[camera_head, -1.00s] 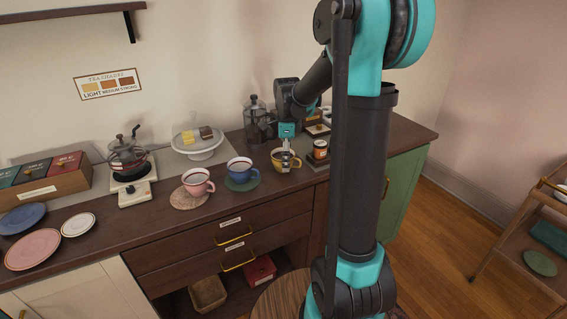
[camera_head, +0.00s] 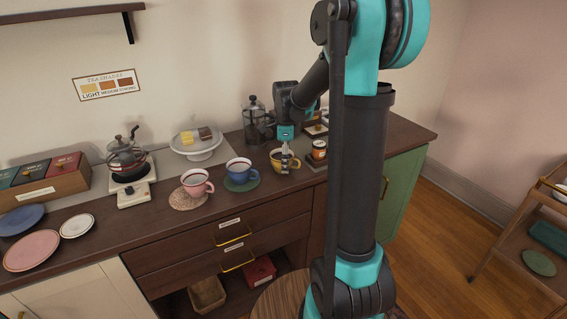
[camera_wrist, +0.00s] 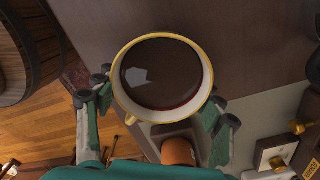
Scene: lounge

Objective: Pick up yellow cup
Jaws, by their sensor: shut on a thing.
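The yellow cup (camera_head: 277,161) is at the right part of the dark wooden counter, to the right of the blue cup. In the wrist view the yellow cup (camera_wrist: 128,102) shows its yellow rim and a dark drink inside. My gripper (camera_head: 285,166) is at the right side of the cup, pointing down and shut on it. In the wrist view my gripper (camera_wrist: 157,112) has its teal fingers on either side of the cup's near part. Whether the cup's base touches the counter is hard to tell.
A blue cup (camera_head: 239,169) on a green coaster and a pink cup (camera_head: 196,181) on a woven coaster stand to the left. A small orange jar (camera_head: 319,149) stands close on the right. A French press (camera_head: 255,122) is behind.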

